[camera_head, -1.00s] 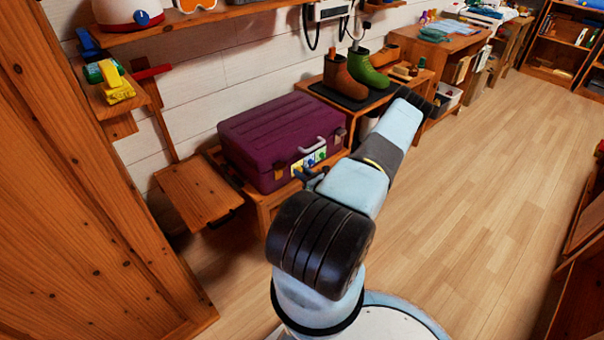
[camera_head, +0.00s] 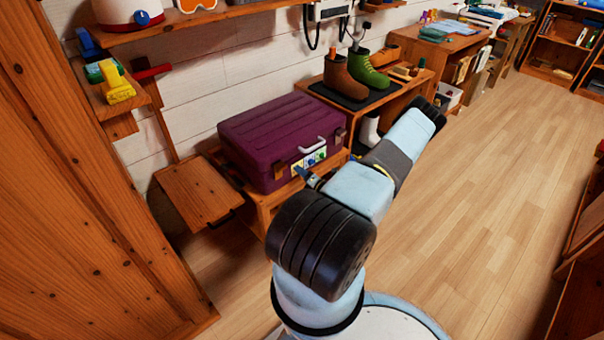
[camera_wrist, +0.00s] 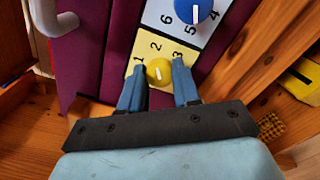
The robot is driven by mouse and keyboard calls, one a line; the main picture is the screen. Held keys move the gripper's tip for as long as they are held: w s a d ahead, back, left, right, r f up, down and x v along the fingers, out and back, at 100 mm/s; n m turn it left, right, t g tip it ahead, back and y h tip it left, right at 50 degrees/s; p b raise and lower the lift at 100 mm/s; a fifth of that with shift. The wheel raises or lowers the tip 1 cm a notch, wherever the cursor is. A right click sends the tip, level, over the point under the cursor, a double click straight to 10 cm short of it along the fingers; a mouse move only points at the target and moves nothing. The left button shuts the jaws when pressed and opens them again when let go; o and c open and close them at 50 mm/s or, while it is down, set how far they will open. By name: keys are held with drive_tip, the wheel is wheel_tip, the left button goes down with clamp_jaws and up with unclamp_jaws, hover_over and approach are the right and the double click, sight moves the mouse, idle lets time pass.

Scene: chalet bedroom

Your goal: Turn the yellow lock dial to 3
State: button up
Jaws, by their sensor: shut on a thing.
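The yellow lock dial (camera_wrist: 159,72) is a round knob on a yellow plate marked 1, 2 and 3, in the wrist view. Its light pointer mark looks turned up toward the 2, roughly. My gripper (camera_wrist: 159,76) has one blue finger on each side of the dial and is shut on it. The right fingertip lies close by the 3, the left by the 1. In the head view, the dial panel sits on the front of a purple case (camera_head: 270,125); my gripper (camera_head: 308,178) is at it, and the yellow dial is hard to make out.
A blue dial (camera_wrist: 193,10) on a white plate is just above, its pointer toward 5. The case handle (camera_wrist: 43,18) is at upper left. The case rests on a low wooden bench (camera_head: 262,200). Boots (camera_head: 368,72) stand right of it. Open floor (camera_head: 460,220) lies right.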

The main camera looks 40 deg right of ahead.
drive_tip(key=m, duration=1.2)
drive_tip(key=shift+s+f, duration=0.1)
drive_tip(key=shift+f, duration=0.05)
idle(0.6)
drive_tip(key=o, duration=1.1)
drive_tip(key=shift+c, duration=0.2)
drive_tip(key=s, duration=1.3)
drive_tip(key=shift+s, duration=0.35)
